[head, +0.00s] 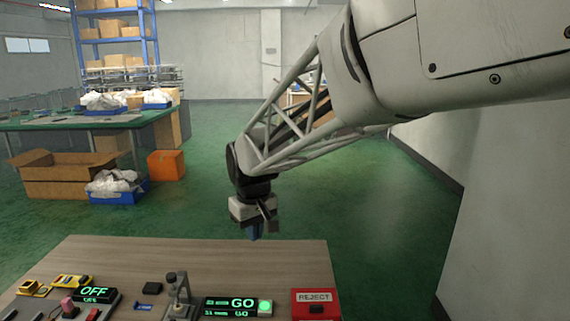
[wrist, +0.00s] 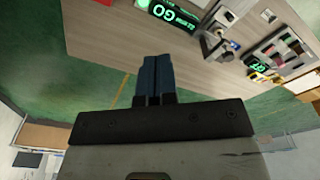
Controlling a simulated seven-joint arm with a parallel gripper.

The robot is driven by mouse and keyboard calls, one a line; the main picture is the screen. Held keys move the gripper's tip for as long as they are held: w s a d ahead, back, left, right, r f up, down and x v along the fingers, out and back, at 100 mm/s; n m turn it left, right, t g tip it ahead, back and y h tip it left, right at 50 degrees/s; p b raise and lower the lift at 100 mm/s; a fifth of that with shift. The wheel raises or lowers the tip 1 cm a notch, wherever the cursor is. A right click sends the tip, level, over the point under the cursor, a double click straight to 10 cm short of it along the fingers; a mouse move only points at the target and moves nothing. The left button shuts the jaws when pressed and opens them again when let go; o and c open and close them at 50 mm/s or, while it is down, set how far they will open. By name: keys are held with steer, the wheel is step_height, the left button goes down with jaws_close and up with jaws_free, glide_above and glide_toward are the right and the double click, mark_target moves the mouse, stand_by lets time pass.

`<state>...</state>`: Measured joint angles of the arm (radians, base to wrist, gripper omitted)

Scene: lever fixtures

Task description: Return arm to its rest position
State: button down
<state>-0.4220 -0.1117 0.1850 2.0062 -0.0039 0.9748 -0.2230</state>
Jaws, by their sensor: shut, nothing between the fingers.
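My gripper (head: 254,232) hangs from my arm above the far edge of the wooden table, pointing down, apart from everything on it. Its blue fingers are together and empty. In the wrist view the closed fingers (wrist: 155,80) show in the middle, with the table beyond them. The lever fixture (head: 178,295), a grey metal stand with a dark knob, stands on the table below and left of my gripper. It also shows in the wrist view (wrist: 217,42). The lit green GO display (head: 237,306) is right of the lever.
The wooden table (head: 215,255) has a clear strip along its far side. A red REJECT box (head: 316,303) sits at the right. A pale wall (head: 500,220) stands right of the table. Green floor lies behind.

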steer(key=s+d+r+m, duration=0.2)
steer(key=s+d+m, duration=0.1)
steer(key=s+d, duration=1)
steer(key=s+d+f+m, duration=0.1)
steer(key=s+d+m, duration=0.1)
steer(key=s+d, duration=0.4)
steer(key=s+d+f+m+t, duration=0.1)
steer(key=s+d+f+m, duration=0.1)
steer(key=s+d, duration=0.4)
steer(key=shift+s+d+f+m+t, duration=0.3)
steer(key=shift+s+d, duration=0.05)
steer(key=shift+s, duration=0.7)
steer(key=shift+h, duration=0.3)
